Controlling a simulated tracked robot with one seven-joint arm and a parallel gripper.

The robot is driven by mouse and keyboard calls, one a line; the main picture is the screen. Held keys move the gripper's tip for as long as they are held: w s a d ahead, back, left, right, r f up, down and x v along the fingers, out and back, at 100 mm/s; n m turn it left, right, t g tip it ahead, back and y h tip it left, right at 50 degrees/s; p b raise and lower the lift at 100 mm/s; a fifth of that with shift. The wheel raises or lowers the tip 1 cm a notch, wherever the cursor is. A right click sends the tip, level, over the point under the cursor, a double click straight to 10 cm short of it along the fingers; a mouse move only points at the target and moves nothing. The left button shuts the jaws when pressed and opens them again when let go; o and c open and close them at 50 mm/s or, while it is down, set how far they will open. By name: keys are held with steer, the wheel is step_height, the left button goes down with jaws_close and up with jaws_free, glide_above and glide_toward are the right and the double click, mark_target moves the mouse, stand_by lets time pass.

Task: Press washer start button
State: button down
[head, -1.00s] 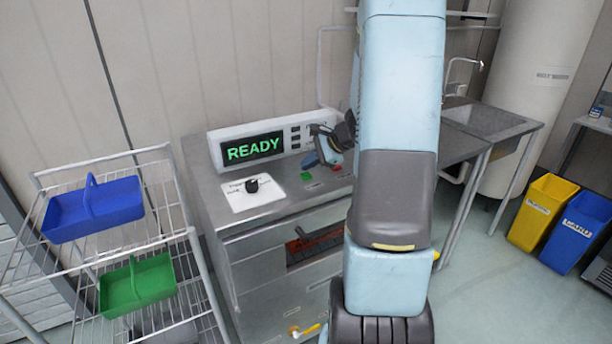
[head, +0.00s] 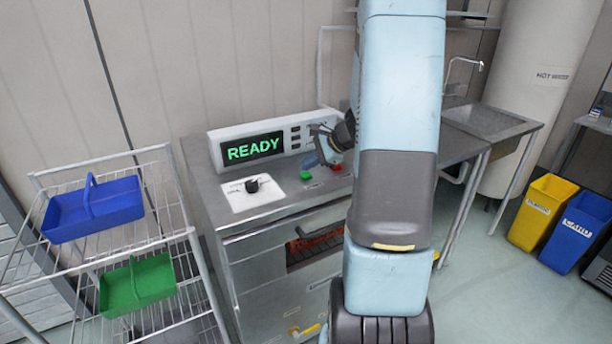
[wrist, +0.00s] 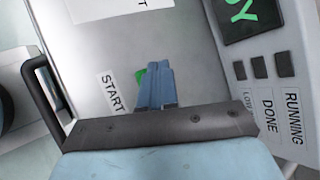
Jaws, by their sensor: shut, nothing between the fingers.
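The washer (head: 200,180) is a steel cabinet with a raised panel whose display (head: 253,148) reads READY in green. The green start button (head: 306,175) sits on its top, left of a red button (head: 337,168). In the wrist view the start button (wrist: 139,76) is partly hidden behind my gripper (wrist: 154,66), beside a START label (wrist: 112,93). My gripper's blue fingers are together and empty. In the head view my gripper (head: 325,160) is over the washer top, behind and right of the green button. Whether the fingertips touch the button cannot be told.
A black knob (head: 252,185) on a white plate stands left of the buttons. The display panel rises behind them. A wire rack (head: 160,240) with blue (head: 95,210) and green (head: 138,284) baskets stands at left. A steel sink (head: 485,122) is at right.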

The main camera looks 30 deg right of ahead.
mark_target(309, 175)
steer(key=shift+f, duration=0.8)
stand_by(0.9)
steer(key=shift+r, duration=0.9)
steer(key=shift+r, duration=2.5)
